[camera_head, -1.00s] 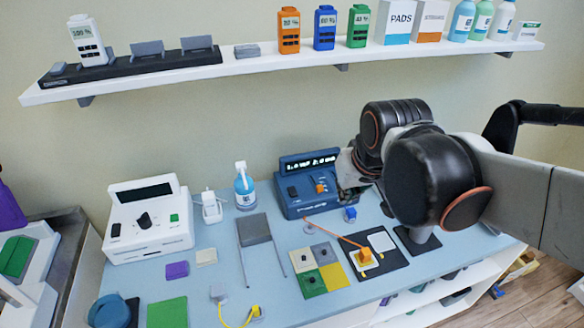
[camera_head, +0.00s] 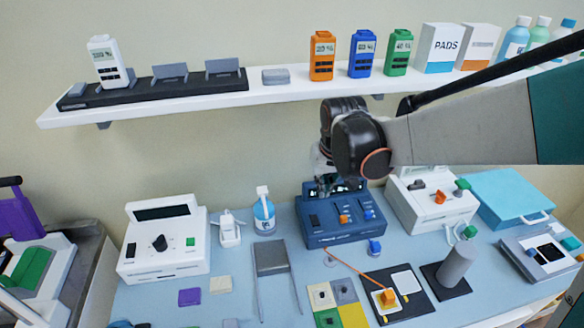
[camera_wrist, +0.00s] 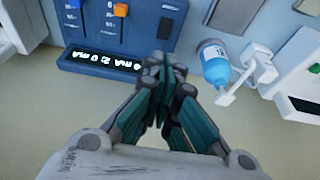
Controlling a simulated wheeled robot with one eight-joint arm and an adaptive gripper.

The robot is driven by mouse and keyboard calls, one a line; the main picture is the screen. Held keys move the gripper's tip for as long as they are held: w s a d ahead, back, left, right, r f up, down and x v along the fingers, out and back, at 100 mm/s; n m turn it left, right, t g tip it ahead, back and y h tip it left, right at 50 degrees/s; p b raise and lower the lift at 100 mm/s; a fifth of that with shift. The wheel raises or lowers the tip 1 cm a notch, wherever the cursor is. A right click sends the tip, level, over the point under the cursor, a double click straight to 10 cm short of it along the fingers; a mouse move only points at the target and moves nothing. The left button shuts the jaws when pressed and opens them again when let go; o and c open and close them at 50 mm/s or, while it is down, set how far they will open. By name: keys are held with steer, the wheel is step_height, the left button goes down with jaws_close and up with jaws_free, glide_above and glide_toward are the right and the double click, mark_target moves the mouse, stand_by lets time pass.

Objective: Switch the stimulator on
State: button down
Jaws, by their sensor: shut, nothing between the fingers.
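The blue stimulator unit (camera_head: 340,233) stands at the back of the table, with an orange slider (camera_head: 345,218), a blue slider (camera_head: 368,215) and a dark rocker on its left side. Its raised display is partly hidden behind my gripper (camera_head: 326,182) in the head view. In the wrist view the unit (camera_wrist: 142,30) appears upside down, and its display (camera_wrist: 104,61) is lit with "mA" readings. My gripper (camera_wrist: 163,70) is shut and empty, its fingertips over or close to the display edge; contact cannot be told. The rocker's position cannot be told.
A white unit with a dial (camera_head: 163,247) stands at the left and another white unit (camera_head: 434,198) at the right. A blue-labelled bottle (camera_head: 264,214) stands left of the stimulator. The wall shelf (camera_head: 290,92) runs above. An orange lead (camera_head: 352,267) crosses the table.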

stand_by(0.3)
steer(key=b, duration=0.4)
glide_toward(316, 220)
steer(key=x, duration=0.2)
steer(key=w+x, duration=0.1)
steer(key=x, duration=0.2)
steer(key=shift+f, duration=0.55)
steer(key=shift+s+f+b, duration=0.15)
steer(key=shift+f+b, duration=0.35)
steer(key=shift+b, duration=0.05)
steer(key=shift+r, duration=0.1)
